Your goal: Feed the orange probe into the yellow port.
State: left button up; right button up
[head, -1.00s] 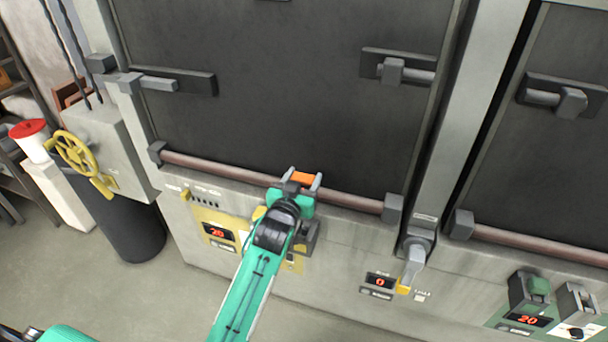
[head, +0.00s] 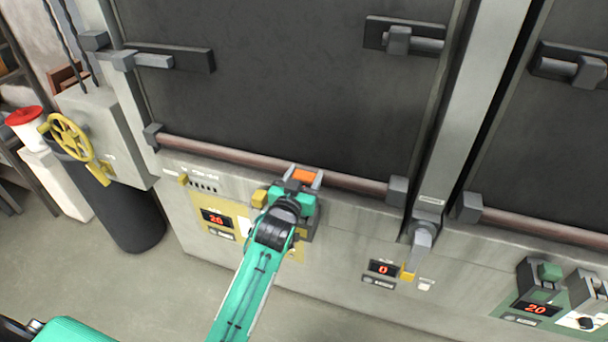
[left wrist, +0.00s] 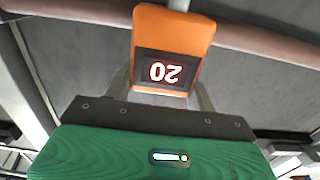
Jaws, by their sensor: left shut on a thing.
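The orange probe (head: 304,175) is held between the fingers of my left gripper (head: 303,180), in front of the oven wall just below the long brown bar. In the left wrist view the probe (left wrist: 172,40) is an orange block with a dark screen reading 20, which appears upside down. My left gripper's grey fingers stand on both sides of it. A yellow panel (head: 243,226) with a red 20 display lies left of and behind the gripper. A small yellow block (head: 260,198) shows beside the gripper. I cannot make out the port opening; the arm and gripper cover part of the panel. My right gripper is not in view.
The brown bar (head: 250,157) runs across the large dark door. A grey lever (head: 421,242) and a display reading 0 (head: 383,268) are to the right. A green panel (head: 520,305) is at the lower right. A yellow handwheel (head: 68,138) stands left. The floor in front is clear.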

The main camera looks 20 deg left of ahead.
pick_arm(q)
jog(key=shift+f+b, duration=0.5)
jog(key=shift+f, duration=0.4)
jog(key=shift+f+b, duration=0.75)
jog(key=shift+f, duration=0.5)
jog(key=shift+f+b, duration=0.6)
jog(key=shift+f, duration=0.4)
jog(key=o, duration=1.1)
jog(key=shift+o, duration=0.2)
jog(key=shift+f, duration=0.1)
jog(key=shift+s, duration=0.1)
